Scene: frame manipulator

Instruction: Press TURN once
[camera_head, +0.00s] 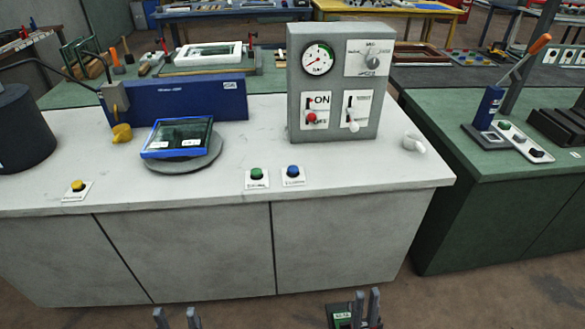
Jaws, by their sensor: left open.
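Three push buttons sit along the front of the white bench: a yellow button (77,186) at the left, a green button (256,173) and a blue button (292,171) near the middle. Each has a small white label, too small to read, so I cannot tell which says TURN. A blue-framed panel (180,137) lies on a round grey turntable (186,162). My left gripper (176,317) is open at the bottom edge, below the bench front and apart from all buttons. My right gripper (366,304) is at the bottom edge, beside a small dark box with a green face (342,318); whether it holds it is unclear.
A grey control box (334,85) with a gauge, knob and switches stands behind the blue button. A blue block (185,100) with a yellow knob stands behind the turntable. A dark cylinder (30,130) is at the left. A green bench (500,190) stands at the right.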

